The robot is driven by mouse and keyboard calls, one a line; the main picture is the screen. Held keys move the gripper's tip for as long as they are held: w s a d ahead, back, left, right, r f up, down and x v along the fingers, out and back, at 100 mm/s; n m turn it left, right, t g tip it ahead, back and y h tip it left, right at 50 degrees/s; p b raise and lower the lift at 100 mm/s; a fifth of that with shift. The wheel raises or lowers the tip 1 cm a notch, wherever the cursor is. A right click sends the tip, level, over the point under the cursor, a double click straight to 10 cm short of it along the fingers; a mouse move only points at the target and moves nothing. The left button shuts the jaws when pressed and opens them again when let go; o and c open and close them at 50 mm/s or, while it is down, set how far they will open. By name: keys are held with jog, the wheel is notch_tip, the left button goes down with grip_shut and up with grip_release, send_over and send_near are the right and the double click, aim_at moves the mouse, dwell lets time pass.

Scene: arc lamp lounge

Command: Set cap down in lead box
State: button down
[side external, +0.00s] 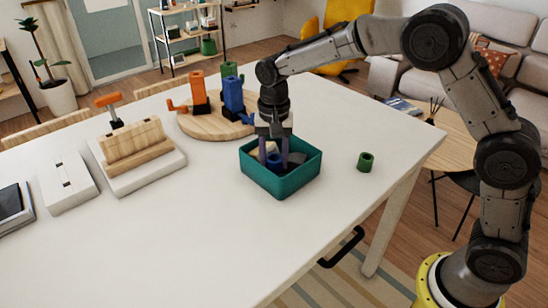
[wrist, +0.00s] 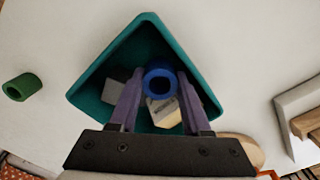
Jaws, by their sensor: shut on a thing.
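The teal open box (side external: 270,184) stands on the white table, and its walls fill the middle of the wrist view (wrist: 92,68). My gripper (side external: 274,152) points down with its fingers inside the box. In the wrist view its purple fingers (wrist: 158,86) are closed on a blue ring-shaped cap (wrist: 159,71), hollow end facing the camera. Part of the blue cap (side external: 274,159) shows between the fingers in the side view. Whether it touches the box floor cannot be told. A beige block with dark markings (wrist: 166,113) and a grey piece (wrist: 112,92) lie in the box.
A green ring (side external: 366,161) lies right of the box. A round wooden board (side external: 205,127) with orange, blue and green holders (side external: 233,94) stands behind left. A wooden rack on a white base (side external: 135,150) and a white box (side external: 66,184) are further left. The front table is clear.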

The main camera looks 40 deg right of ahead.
jog(key=shift+f, duration=0.4)
jog(key=shift+f, duration=0.2)
jog(key=c, duration=0.6)
grip_release()
jog(key=shift+c, duration=0.2)
